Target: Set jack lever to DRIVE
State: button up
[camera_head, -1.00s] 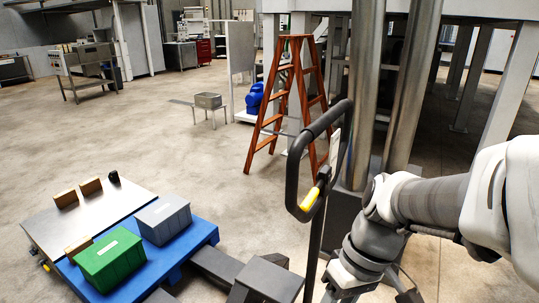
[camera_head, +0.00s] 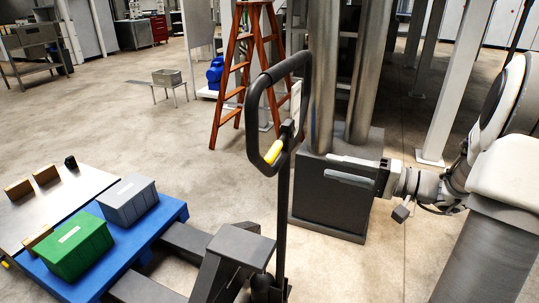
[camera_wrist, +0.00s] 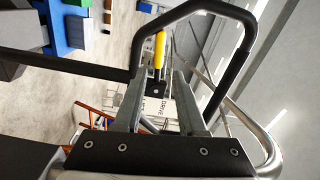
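The pallet jack's black loop handle (camera_head: 254,112) stands upright left of my gripper (camera_head: 328,166) in the head view. The yellow-tipped jack lever (camera_head: 273,151) sits at the lower part of the loop and points down and left. A white placard (camera_head: 296,98) shows on the handle's right side. My gripper is empty, its two fingers apart and pointing at the handle from the right, with a gap to it. In the wrist view the yellow lever (camera_wrist: 159,50) lies just beyond and between the open fingertips (camera_wrist: 157,78). A label reading DRIVE (camera_wrist: 150,109) shows between the fingers.
The jack's dark body (camera_head: 235,246) stands below the handle. A blue pallet (camera_head: 130,245) holds a green crate (camera_head: 76,247) and a grey crate (camera_head: 128,200). Metal columns on a dark block (camera_head: 330,205) and an orange ladder (camera_head: 237,80) stand behind the handle.

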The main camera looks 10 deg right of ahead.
aim_at(277, 155)
jog(key=b+x, duration=0.1)
jog(key=x, duration=1.4)
jog(key=shift+w+a+f, duration=0.1)
jog(key=shift+w+a, duration=0.1)
jog(key=shift+a, duration=0.1)
grip_shut()
dwell(0.6)
